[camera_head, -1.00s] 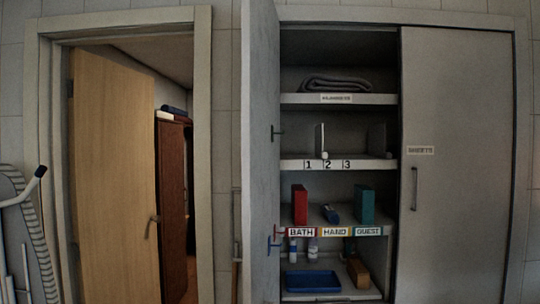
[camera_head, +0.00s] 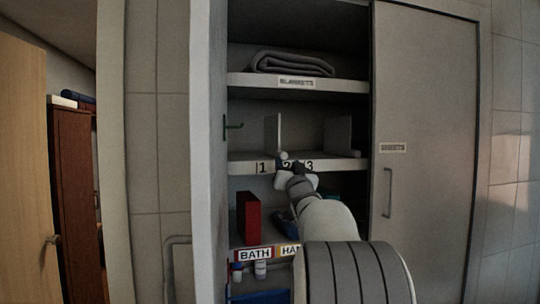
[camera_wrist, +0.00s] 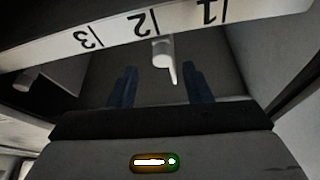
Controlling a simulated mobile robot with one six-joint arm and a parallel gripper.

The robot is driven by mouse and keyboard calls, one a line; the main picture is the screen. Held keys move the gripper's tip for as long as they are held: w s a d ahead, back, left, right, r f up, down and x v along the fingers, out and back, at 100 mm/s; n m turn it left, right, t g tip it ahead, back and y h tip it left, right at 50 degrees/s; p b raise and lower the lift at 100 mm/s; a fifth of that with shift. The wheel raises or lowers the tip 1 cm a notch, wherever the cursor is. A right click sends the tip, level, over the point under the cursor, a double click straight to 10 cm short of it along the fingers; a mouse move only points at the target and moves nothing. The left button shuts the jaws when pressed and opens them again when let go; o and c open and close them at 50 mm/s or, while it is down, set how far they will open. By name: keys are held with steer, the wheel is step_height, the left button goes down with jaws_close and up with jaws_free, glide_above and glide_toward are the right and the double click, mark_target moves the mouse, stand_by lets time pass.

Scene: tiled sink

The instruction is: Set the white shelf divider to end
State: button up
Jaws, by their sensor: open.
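The white shelf divider (camera_head: 272,135) stands upright on the numbered shelf (camera_head: 243,166), near label 2, with a pale knob at its front edge. In the wrist view, which is upside down, the divider's knob (camera_wrist: 163,54) shows beside label 2. My gripper (camera_head: 288,166) is at the shelf's front edge, just below and right of the knob. In the wrist view my gripper (camera_wrist: 159,72) has its two dark fingers apart, with the knob between them in the picture. I cannot tell whether they touch it. My arm hides part of the labels.
A second, greyer panel (camera_head: 338,135) with a knob stands further right on that shelf. A folded blanket (camera_head: 291,63) lies on the shelf above. A red block (camera_head: 248,218) stands on the shelf below. The sliding door (camera_head: 425,150) closes the right side; an open door panel (camera_head: 205,150) borders the left.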

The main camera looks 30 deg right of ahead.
mark_target(284, 157)
steer(key=p+x, duration=0.2)
steer(key=x, duration=0.4)
steer(key=shift+w+r, duration=0.2)
steer(key=shift+w, duration=0.1)
steer(key=shift+c, duration=0.4)
jaws_close()
